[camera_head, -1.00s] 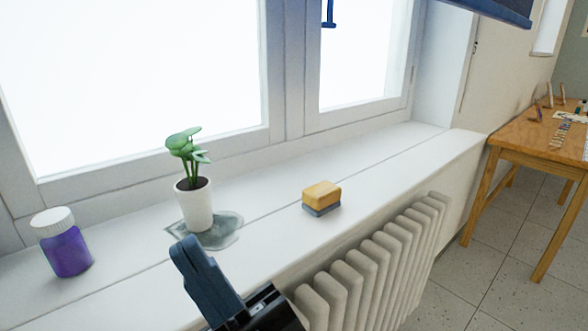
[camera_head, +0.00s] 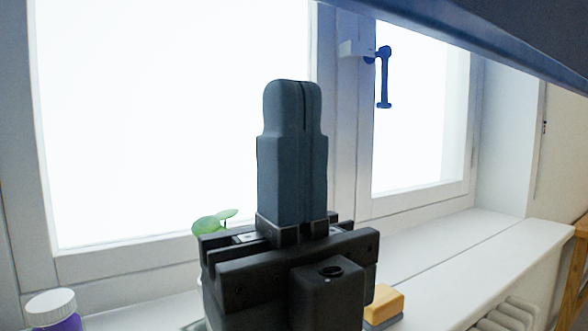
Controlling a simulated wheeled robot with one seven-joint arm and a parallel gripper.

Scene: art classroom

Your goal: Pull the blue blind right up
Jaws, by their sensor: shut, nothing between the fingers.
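The blue blind (camera_head: 500,32) hangs across the top right of the view. Only its lower part and bottom edge show, slanting down to the right, and the rest is out of frame. My gripper (camera_head: 293,88) stands upright in the middle of the view, in front of the window. Its two dark fingers are pressed together and point up, with nothing between them. The fingertips are left of the visible blind and lower in the picture, apart from it.
A blue window handle (camera_head: 384,80) sticks out from the frame, right of my gripper. On the sill (camera_head: 455,245) are a purple jar with a white lid (camera_head: 52,310), a green plant (camera_head: 213,222) mostly hidden by my gripper, and a yellow sponge (camera_head: 384,303).

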